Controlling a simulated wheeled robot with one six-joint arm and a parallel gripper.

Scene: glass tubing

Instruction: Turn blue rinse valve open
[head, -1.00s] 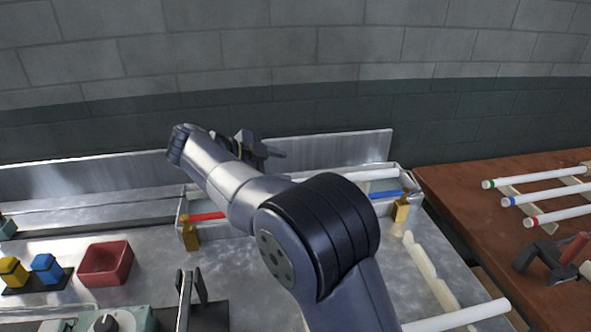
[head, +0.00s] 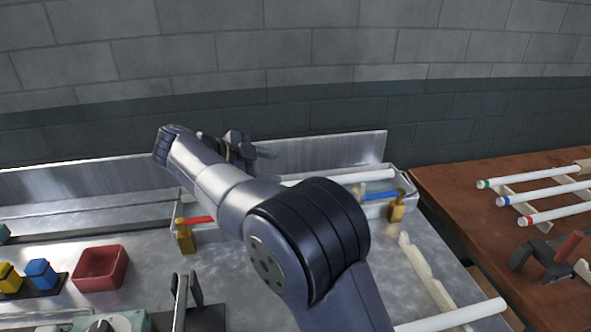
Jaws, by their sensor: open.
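The blue valve lever (head: 380,196) lies roughly level at the right end of a long metal trough (head: 345,207), its tip pointing left. A brass fitting (head: 397,207) stands at its right end. A red lever (head: 200,220) with a brass fitting (head: 184,238) is at the trough's left end, partly behind my arm. My gripper (head: 264,152) is open, above and behind the trough, left of the blue lever and apart from it. My wrist and forearm hide the trough's middle and part of the gripper.
A white tube (head: 340,177) lies along the trough's back. A metal backsplash (head: 330,150) stands behind it. A notched pale rack (head: 425,272) is at front right. A red bin (head: 100,268) and yellow and blue blocks are at left. White tubes lie on the brown table (head: 450,190).

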